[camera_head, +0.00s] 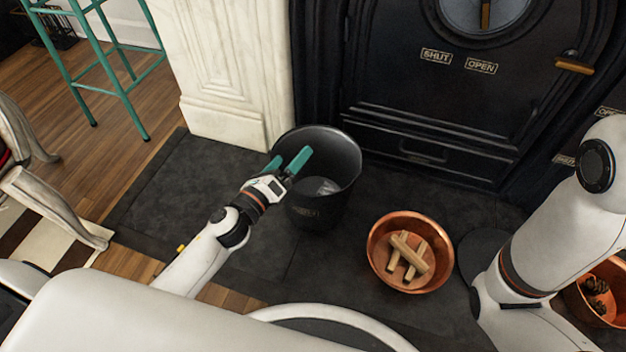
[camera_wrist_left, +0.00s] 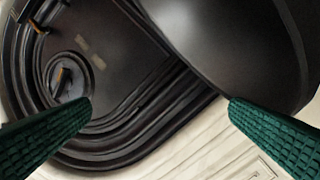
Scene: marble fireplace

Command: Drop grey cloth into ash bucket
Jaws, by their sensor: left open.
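The ash bucket (camera_head: 337,206) is a black open-topped pail standing upright on the dark hearth in the head view. A small pale grey thing (camera_head: 322,187) shows low inside it; it looks like the grey cloth, but its shape is hard to make out. My left gripper (camera_head: 287,160) is open over the bucket's left rim, its two teal fingers apart with nothing between them. In the left wrist view, the teal fingers are spread and empty, and a dark smooth curved surface (camera_wrist_left: 235,45), apparently the bucket, fills the upper right. My right gripper is not in view.
A copper bowl (camera_head: 379,262) with several wood sticks sits right of the bucket. Another copper bowl (camera_head: 578,312) with pine cones is at far right, partly behind my right arm. The black stove (camera_head: 440,110) and white marble pillar (camera_head: 232,70) stand behind. A teal stool (camera_head: 112,75) is upper left.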

